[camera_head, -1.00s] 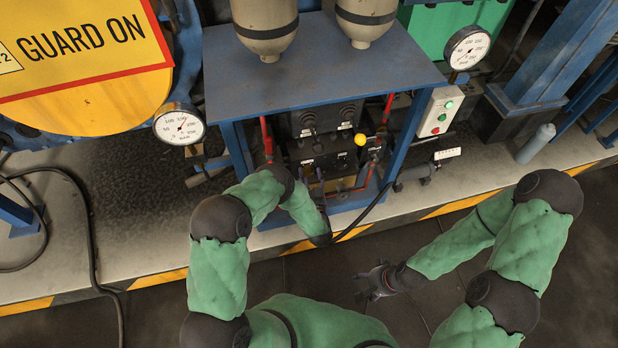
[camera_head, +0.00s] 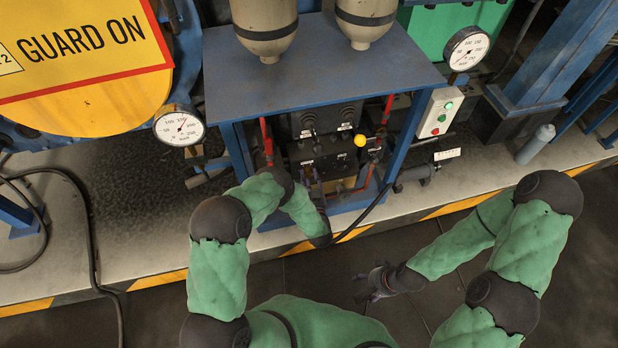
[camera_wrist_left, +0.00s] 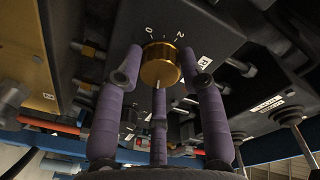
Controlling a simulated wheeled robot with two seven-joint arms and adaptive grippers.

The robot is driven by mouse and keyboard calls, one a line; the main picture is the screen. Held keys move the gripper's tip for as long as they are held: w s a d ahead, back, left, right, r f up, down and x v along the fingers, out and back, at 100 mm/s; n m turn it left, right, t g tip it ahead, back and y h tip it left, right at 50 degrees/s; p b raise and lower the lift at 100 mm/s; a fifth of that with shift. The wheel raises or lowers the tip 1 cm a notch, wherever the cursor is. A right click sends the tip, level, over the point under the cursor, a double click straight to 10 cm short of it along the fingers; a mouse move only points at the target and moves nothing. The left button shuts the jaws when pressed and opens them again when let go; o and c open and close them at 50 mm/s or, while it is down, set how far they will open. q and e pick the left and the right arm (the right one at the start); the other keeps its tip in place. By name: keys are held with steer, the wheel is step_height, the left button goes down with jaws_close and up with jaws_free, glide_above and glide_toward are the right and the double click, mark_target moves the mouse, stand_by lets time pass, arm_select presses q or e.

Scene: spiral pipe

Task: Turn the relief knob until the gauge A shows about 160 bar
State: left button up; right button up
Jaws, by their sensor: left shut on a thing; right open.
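A brass knob (camera_wrist_left: 161,66) with a 0-to-2 scale above it sits on a dark block in the left wrist view. The purple fingers of my left gripper (camera_wrist_left: 160,84) are closed around this knob. In the head view my left gripper (camera_head: 310,182) reaches under the blue bench and is partly hidden. A left dial gauge (camera_head: 180,126) has its needle pointing up and right, around the middle of its scale. A right dial gauge (camera_head: 467,48) has its needle pointing down and left. I cannot read which gauge is A. My right gripper (camera_head: 368,288) is open and empty over the floor.
The blue bench (camera_head: 320,72) carries two tan cylinders above the dark valve blocks. Red levers and a yellow ball knob (camera_head: 360,140) stand near the blocks. A button box (camera_head: 437,113) is on the right. A black hose (camera_head: 365,215) hangs in front. The right floor is clear.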

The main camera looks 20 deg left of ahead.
arm_select(q)
steer(key=o, duration=1.1)
steer(key=shift+f, duration=0.1)
steer(key=shift+o, duration=0.2)
steer(key=v, duration=1.2)
